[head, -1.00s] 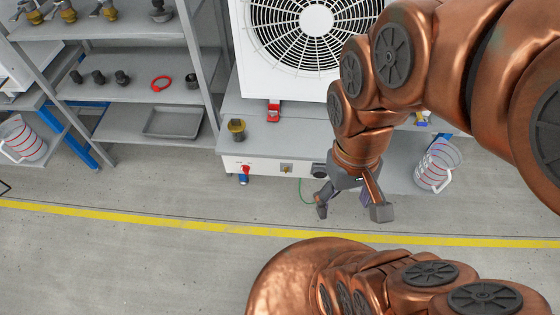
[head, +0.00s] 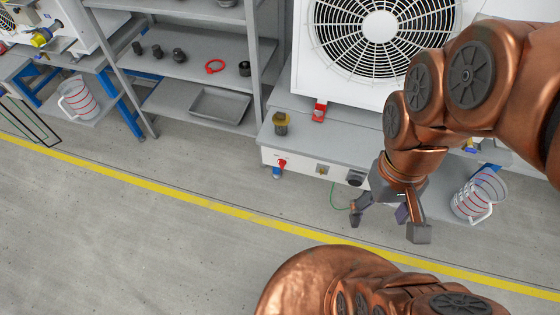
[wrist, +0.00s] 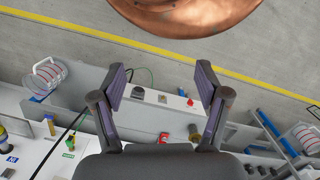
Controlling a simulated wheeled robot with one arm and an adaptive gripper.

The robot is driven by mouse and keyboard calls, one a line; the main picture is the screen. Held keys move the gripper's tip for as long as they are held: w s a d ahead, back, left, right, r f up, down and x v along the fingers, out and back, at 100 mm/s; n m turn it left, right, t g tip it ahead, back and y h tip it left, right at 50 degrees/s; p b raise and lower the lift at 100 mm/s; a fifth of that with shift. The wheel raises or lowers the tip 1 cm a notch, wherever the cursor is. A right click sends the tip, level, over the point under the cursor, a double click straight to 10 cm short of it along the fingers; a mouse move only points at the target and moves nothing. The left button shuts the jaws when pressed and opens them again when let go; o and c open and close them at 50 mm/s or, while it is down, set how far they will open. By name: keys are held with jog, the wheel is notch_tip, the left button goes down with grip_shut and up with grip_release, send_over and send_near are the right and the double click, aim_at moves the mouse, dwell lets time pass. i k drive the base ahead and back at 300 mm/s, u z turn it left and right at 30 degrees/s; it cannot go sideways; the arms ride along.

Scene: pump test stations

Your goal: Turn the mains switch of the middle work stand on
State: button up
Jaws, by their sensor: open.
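The middle work stand (head: 345,148) has a white front panel under its grey top. On the panel are a red knob (head: 281,164), a small switch on a yellowish plate (head: 321,170) and a black round fitting (head: 355,178). I cannot read which one is the mains switch, or its setting. In the wrist view the black fitting (wrist: 138,93), the small switch (wrist: 162,98) and the red knob (wrist: 190,102) appear between the fingers. My gripper (head: 388,222) is open and empty, in front of the panel's right part and apart from it. It also shows in the wrist view (wrist: 160,76).
A large white fan unit (head: 375,45) and a brass fitting (head: 281,124) stand on the stand. A measuring jug (head: 477,195) is at the right. A grey shelf (head: 190,60) is on the left. Floor around the yellow line (head: 210,205) is clear.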

aim_at(281, 163)
jog(key=u, duration=0.8)
jog(key=k, duration=0.4)
jog(key=u, duration=1.5)
